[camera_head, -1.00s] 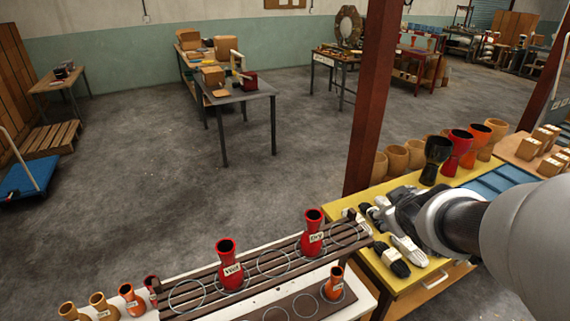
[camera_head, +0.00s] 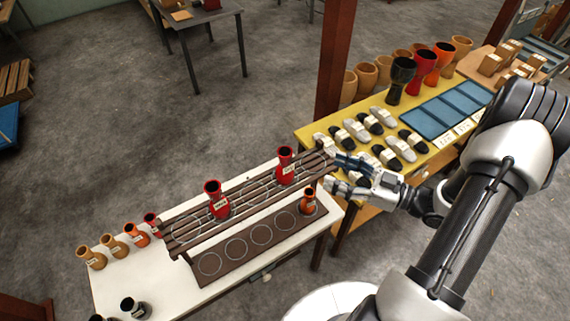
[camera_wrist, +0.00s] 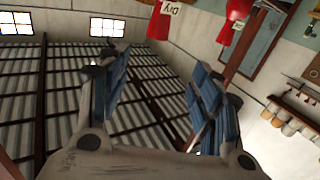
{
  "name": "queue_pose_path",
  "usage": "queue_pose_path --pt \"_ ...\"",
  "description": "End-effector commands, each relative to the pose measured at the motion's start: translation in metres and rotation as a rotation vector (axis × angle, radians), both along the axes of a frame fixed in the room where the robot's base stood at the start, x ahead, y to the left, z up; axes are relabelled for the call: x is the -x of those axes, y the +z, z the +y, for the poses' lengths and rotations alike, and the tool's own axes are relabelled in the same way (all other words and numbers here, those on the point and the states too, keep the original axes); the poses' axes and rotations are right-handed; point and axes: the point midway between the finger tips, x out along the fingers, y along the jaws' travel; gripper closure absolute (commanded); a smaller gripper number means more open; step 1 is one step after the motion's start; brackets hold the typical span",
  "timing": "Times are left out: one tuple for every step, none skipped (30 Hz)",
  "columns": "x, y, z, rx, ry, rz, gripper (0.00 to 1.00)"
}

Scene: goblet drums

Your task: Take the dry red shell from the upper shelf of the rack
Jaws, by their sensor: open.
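The dry red shell (camera_head: 285,163), a goblet form with a label, stands upright on the slatted upper shelf of the rack (camera_head: 172,238), right of its middle. In the wrist view the shell (camera_wrist: 158,26) shows at the top, its label reading "Dry", beyond the fingertips. Another labelled red shell (camera_head: 214,200) stands farther left on the same shelf and also shows in the wrist view (camera_wrist: 236,12). My gripper (camera_head: 340,174) is at the rack's right end, open and empty, apart from the shell. Its blue-padded fingers (camera_wrist: 158,85) are spread.
A small orange shell (camera_head: 309,203) stands on the lower shelf near my gripper. More shells (camera_head: 137,234) line the white table's left end. The yellow table (camera_head: 313,129) behind holds brushes, blue trays and large shells beside a red post (camera_head: 334,60).

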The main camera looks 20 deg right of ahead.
Motion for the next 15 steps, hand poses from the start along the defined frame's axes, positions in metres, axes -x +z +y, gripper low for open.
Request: queue_pose_path --pt "-0.008 0.0 0.011 0.001 0.008 0.001 0.41" --pt "-0.012 0.0 0.016 0.0 0.006 0.001 0.41" --pt "-0.018 0.0 0.023 0.0 0.006 0.001 0.41" --pt "-0.022 -0.001 0.028 0.001 0.007 0.002 0.41" --pt "-0.027 -0.001 0.033 0.0 0.006 0.001 0.41" --pt "-0.032 0.0 0.04 0.001 0.006 0.002 0.41" --pt "-0.037 -0.001 0.045 0.002 0.007 0.001 0.41" --pt "-0.041 -0.001 0.049 0.002 0.005 0.001 0.41" --pt "-0.046 -0.001 0.055 0.002 0.006 0.001 0.41" --pt "-0.05 -0.001 0.059 0.002 0.005 0.001 0.41" --pt "-0.053 -0.001 0.063 0.003 0.005 0.001 0.41" --pt "-0.057 -0.001 0.067 0.004 0.003 0.0 0.41" --pt "-0.059 -0.001 0.069 0.004 0.003 0.0 0.41" --pt "-0.061 -0.001 0.071 0.004 0.002 0.0 0.41" --pt "-0.063 -0.001 0.074 0.003 0.001 0.001 0.41"
